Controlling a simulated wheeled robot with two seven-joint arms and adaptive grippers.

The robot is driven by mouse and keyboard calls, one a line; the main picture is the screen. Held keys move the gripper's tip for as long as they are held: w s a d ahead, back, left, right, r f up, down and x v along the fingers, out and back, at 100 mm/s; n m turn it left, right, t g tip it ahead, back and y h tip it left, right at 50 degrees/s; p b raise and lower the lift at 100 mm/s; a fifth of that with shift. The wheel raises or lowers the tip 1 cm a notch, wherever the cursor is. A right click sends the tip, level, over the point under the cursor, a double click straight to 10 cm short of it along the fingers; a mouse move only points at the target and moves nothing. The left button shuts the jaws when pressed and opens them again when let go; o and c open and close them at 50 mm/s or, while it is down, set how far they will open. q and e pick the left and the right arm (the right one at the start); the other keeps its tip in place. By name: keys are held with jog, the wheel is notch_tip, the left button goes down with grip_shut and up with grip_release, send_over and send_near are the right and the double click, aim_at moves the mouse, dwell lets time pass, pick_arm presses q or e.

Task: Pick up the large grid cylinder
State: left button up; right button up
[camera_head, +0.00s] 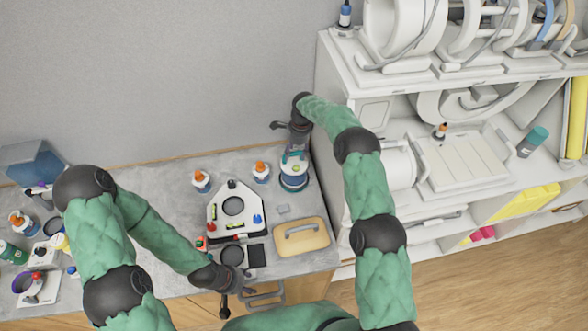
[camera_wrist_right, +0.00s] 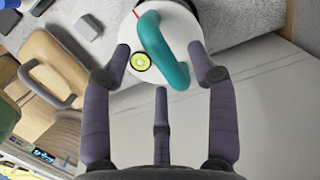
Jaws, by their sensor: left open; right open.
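A large cylinder (camera_head: 294,177), most likely the large grid cylinder, stands on the grey counter at its right end. In the right wrist view its white top carries a teal handle (camera_wrist_right: 162,48) and a small round green level (camera_wrist_right: 140,62). My right gripper (camera_head: 294,143) is open right above it. In the right wrist view the fingers of my right gripper (camera_wrist_right: 160,58) spread around the near side of the top and handle, and I cannot tell whether they touch. The cylinder's lower body is mostly hidden there. My left gripper (camera_head: 233,297) is open and empty by the counter's front edge.
A white triangular device (camera_head: 236,218) and a tan board with a grey handle (camera_head: 301,238) lie left of and in front of the cylinder. Two orange-capped bottles (camera_head: 261,171) (camera_head: 200,181) stand to its left. A white shelf unit (camera_head: 330,120) rises close on the right.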

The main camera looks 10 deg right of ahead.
jog(key=shift+w+a+f, duration=0.1)
jog(key=shift+f, duration=1)
grip_shut()
jog(key=shift+w+r, duration=0.1)
jog(key=shift+r, duration=0.05)
